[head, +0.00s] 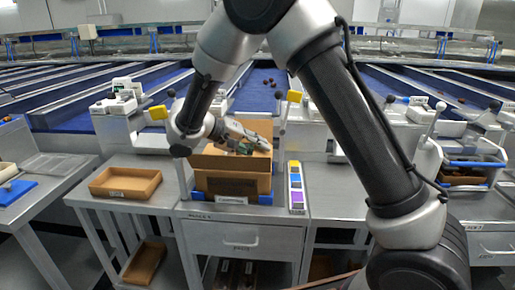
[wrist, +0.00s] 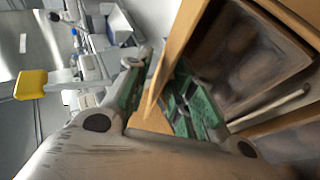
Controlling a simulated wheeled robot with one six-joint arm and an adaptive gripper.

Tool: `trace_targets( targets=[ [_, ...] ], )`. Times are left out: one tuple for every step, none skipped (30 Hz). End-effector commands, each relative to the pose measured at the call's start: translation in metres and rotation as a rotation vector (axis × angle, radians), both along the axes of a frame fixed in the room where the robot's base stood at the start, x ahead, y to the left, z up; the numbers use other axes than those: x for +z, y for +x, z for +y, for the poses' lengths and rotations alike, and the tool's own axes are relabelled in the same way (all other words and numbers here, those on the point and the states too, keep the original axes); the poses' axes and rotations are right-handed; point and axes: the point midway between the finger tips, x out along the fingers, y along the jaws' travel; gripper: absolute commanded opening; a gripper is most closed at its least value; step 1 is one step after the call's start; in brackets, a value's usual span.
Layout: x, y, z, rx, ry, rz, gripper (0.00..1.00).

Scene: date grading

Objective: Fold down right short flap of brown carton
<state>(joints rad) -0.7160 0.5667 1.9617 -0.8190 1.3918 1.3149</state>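The brown carton (head: 232,184) stands on the middle bench, with an upright panel (head: 252,126) at its back. My gripper (head: 258,146) is over the carton's upper right part in the head view. In the wrist view, a thin brown cardboard panel (wrist: 172,55) runs between the two green-padded fingers of my gripper (wrist: 160,90). The fingers stand apart on either side of it. I cannot tell which flap this panel is. The carton's dark interior (wrist: 250,55) shows to its right. My arm and gripper hide part of the carton's top.
A shallow brown tray (head: 125,184) stands on the left bench. A strip with coloured blocks (head: 296,187) lies just right of the carton. Machines with yellow parts (head: 294,96) and blue conveyor lanes (head: 255,92) stand behind. Bare metal bench shows right of the strip.

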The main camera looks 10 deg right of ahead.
Motion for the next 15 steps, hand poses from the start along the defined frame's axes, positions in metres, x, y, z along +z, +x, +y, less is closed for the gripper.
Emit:
trace_targets(
  targets=[
    [0.000, 0.000, 0.000, 0.000, 0.000, 0.000, 0.24],
    [0.000, 0.000, 0.000, 0.000, 0.000, 0.000, 0.24],
    [0.000, 0.000, 0.000, 0.000, 0.000, 0.000, 0.24],
    [0.001, 0.000, 0.000, 0.000, 0.000, 0.000, 0.24],
    [0.002, 0.000, 0.000, 0.000, 0.000, 0.000, 0.24],
    [0.004, 0.000, 0.000, 0.000, 0.001, -0.001, 0.24],
    [0.007, 0.000, 0.000, 0.000, 0.002, -0.002, 0.24],
    [0.011, 0.000, 0.000, 0.000, 0.003, -0.003, 0.24],
    [0.018, 0.001, 0.001, 0.000, 0.003, -0.004, 0.24],
    [0.023, 0.000, 0.000, -0.001, 0.003, -0.004, 0.24],
    [0.029, 0.000, 0.000, 0.000, 0.003, -0.003, 0.24],
    [0.038, 0.000, 0.000, 0.000, 0.004, -0.005, 0.24],
    [0.044, 0.000, 0.000, -0.001, 0.003, -0.004, 0.24],
    [0.051, 0.000, 0.000, 0.000, 0.003, -0.003, 0.24],
    [0.059, 0.000, 0.000, -0.001, 0.004, -0.005, 0.24]
  ],
)
